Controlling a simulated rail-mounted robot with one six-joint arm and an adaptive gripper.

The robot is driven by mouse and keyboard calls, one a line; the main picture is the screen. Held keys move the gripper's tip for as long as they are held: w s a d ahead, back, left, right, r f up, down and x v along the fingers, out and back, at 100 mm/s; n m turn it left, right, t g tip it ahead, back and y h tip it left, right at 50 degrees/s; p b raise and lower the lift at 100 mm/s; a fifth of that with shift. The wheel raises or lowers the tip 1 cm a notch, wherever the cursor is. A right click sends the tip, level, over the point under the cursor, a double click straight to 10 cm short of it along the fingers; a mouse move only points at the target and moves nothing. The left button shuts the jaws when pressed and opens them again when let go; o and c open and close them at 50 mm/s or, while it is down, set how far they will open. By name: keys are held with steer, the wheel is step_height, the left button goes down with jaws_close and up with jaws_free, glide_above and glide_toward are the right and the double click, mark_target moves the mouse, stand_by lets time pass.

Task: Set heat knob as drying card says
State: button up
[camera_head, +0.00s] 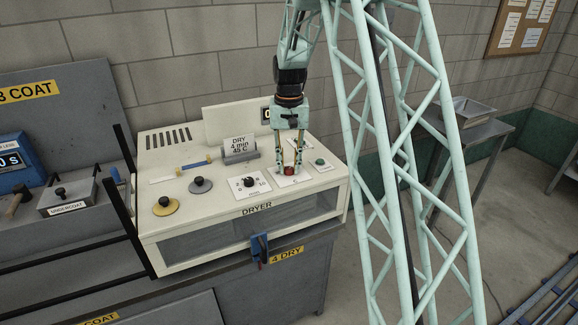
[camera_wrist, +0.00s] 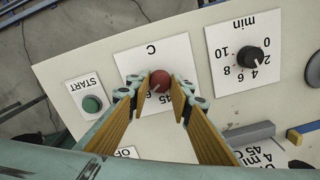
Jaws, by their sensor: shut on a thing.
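The red heat knob (camera_head: 288,171) sits on a white plate marked C on the dryer's top panel. It also shows in the wrist view (camera_wrist: 160,79), where a 45 can be read beside it and other dial numbers are hidden by the fingers. My gripper (camera_head: 291,166) points down at the knob, its two fingers on either side of it; they also show in the wrist view (camera_wrist: 164,92). It is shut on the knob. I cannot read the knob's setting clearly. The drying card (camera_head: 239,145) reads DRY, 4 min, 45 C.
A black min knob (camera_head: 250,182) is left of the heat knob. A green START button (camera_head: 320,162) is to its right.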

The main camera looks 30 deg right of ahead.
mark_target(289, 168)
steer(key=n, duration=0.5)
steer(key=shift+n, duration=0.3)
steer(key=n, duration=0.5)
steer(key=shift+b, duration=0.4)
steer(key=shift+n, duration=0.4)
steer(key=o, duration=0.9)
steer(key=shift+r, duration=0.1)
steer(key=shift+r, duration=5.9)
